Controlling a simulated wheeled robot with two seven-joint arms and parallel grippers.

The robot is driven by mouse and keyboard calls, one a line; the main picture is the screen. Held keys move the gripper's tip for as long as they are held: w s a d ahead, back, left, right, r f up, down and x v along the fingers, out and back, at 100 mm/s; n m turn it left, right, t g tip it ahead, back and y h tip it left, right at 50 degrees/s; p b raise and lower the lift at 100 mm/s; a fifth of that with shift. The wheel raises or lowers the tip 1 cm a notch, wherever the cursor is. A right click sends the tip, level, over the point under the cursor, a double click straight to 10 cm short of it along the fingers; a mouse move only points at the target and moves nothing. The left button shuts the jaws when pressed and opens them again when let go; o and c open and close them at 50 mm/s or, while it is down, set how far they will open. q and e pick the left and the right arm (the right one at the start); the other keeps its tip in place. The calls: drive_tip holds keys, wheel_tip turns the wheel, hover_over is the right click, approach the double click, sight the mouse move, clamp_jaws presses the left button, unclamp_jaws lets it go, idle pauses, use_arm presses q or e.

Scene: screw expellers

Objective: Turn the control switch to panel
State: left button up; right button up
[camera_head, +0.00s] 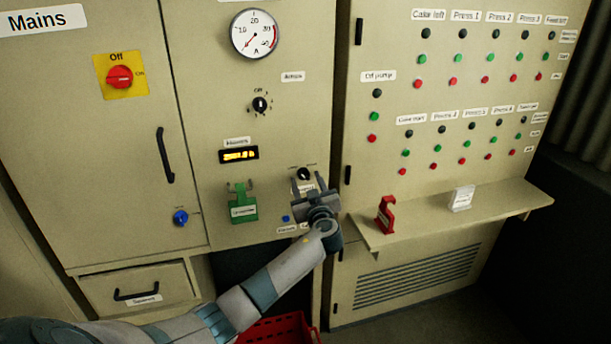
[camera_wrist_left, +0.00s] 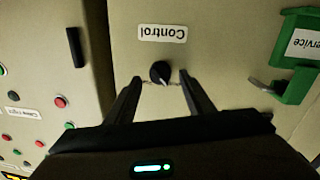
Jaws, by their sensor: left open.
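The control switch is a round black knob (camera_head: 303,173) on the beige cabinet front, with small labels around it that are too small to read. In the left wrist view, which is upside down, the knob (camera_wrist_left: 160,71) sits beside a white "Control" label (camera_wrist_left: 162,34). My left gripper (camera_head: 307,183) is in front of the knob, with its fingers pointing at the panel. In the left wrist view its open fingers (camera_wrist_left: 161,78) lie on both sides of the knob, with a gap visible on each side. My right gripper is not in view.
A green service holder (camera_head: 242,205) hangs left of the gripper and also shows close by in the wrist view (camera_wrist_left: 296,75). A shelf (camera_head: 460,220) juts out at right with a red object (camera_head: 386,214) on it. A blue knob (camera_head: 181,217) is at left.

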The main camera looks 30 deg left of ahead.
use_arm(q)
drive_tip(key=shift+x, duration=0.8)
drive_tip(key=shift+c, duration=0.5)
drive_tip(key=c, duration=0.9)
drive_tip(key=shift+c, duration=0.2)
drive_tip(key=shift+f, duration=0.1)
